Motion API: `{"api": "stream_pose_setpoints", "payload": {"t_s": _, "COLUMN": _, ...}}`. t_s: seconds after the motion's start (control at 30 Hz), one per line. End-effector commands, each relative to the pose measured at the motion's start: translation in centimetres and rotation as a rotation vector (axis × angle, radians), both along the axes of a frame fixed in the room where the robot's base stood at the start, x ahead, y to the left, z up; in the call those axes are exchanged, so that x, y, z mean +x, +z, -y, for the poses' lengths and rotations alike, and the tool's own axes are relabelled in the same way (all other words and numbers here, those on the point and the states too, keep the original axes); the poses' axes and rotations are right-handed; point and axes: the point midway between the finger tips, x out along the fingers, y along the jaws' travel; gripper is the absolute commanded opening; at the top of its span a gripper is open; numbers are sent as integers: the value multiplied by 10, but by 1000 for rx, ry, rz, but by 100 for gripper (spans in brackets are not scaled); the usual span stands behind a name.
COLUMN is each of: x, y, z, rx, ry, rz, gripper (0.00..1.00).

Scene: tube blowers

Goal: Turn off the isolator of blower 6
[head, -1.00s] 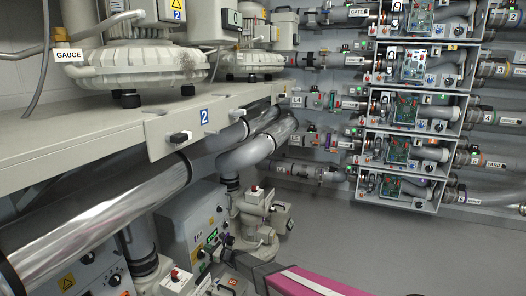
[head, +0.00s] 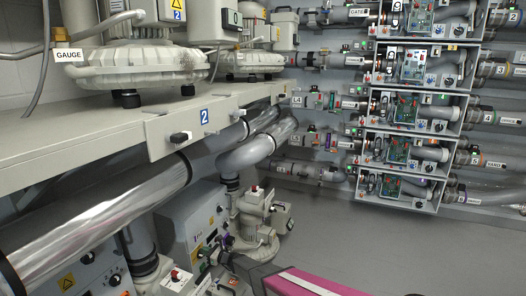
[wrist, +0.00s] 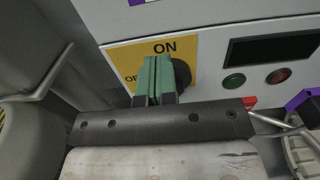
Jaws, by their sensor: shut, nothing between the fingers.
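In the wrist view, my gripper (wrist: 153,82) has its green fingers shut together with nothing between them. They are in front of a yellow plate (wrist: 122,58) marked ON at the top and OF at the left, the rest hidden. A black rotary knob (wrist: 183,74) shows just right of the fingers, partly hidden by them. Whether the fingers touch the knob, and its setting, I cannot tell. The plate is on a pale control box (wrist: 225,32). No blower number is readable on it.
The box also has a dark display (wrist: 272,48), a green button (wrist: 234,81) and a red button (wrist: 279,76). In the head view, a shelf with a blue 2 label (head: 204,116) and a silver pipe (head: 110,222) overhang the left. Grey floor (head: 345,235) is open at right.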

Motion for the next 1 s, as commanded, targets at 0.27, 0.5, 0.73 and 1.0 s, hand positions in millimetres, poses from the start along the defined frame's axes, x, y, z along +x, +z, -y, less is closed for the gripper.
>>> {"api": "stream_pose_setpoints", "payload": {"t_s": 0.27, "x": -7, "y": -2, "z": -3, "rx": -1, "ry": 0, "rz": 0, "gripper": 0}}
{"api": "stream_pose_setpoints", "payload": {"t_s": 0.5, "x": -8, "y": -1, "z": -3, "rx": -1, "ry": 0, "rz": 0, "gripper": 0}}
{"api": "stream_pose_setpoints", "payload": {"t_s": 0.73, "x": -10, "y": 5, "z": -4, "rx": -1, "ry": 0, "rz": 0, "gripper": 0}}
{"api": "stream_pose_setpoints", "payload": {"t_s": 1.0, "x": -16, "y": 6, "z": 10, "rx": -1, "ry": -2, "rz": -1, "gripper": 0}}
